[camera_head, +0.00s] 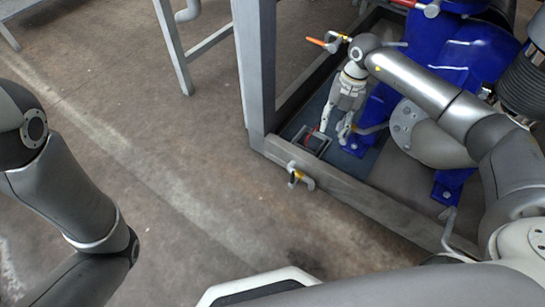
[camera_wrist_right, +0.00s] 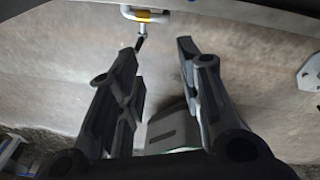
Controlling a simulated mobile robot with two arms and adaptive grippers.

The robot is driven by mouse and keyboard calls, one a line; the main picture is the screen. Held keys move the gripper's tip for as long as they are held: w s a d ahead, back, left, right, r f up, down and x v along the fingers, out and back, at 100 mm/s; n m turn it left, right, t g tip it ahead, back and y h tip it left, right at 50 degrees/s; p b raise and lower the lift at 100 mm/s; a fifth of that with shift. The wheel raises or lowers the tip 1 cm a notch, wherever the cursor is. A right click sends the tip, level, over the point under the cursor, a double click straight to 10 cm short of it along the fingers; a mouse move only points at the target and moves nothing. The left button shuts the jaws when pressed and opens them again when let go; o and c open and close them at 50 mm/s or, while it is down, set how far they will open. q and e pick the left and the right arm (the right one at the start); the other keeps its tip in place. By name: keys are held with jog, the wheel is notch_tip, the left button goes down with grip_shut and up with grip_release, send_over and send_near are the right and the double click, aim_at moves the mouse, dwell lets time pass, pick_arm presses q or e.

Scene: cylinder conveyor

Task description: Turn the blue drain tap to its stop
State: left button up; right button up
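No tap with a clearly blue handle shows in either view. My right gripper (camera_head: 335,124) points down inside the frame, behind the front beam. In the right wrist view my right gripper (camera_wrist_right: 157,48) is open, with nothing between its fingers. My left arm enters at left; its gripper is out of view.
The grey frame's front beam (camera_head: 365,196) and upright post (camera_head: 256,70) stand close to my right gripper. A blue machine (camera_head: 440,60) stands behind my right arm. An orange-handled tap (camera_head: 322,43) is farther back. The floor (camera_head: 170,130) at left is clear.

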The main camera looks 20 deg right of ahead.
jog(key=s+a+r+n+g+y, duration=0.1)
jog(key=s+a+n+y, duration=0.1)
jog(key=a, duration=0.8)
jog(key=s+a+r+n+g+y+p, duration=0.1)
jog(key=s+a+n+y, duration=0.1)
jog(key=s+a+y, duration=0.2)
jog(key=shift+s+a+g+p, duration=0.3)
jog(key=shift+s+a, duration=1.4)
jog(key=shift+a, duration=1.4)
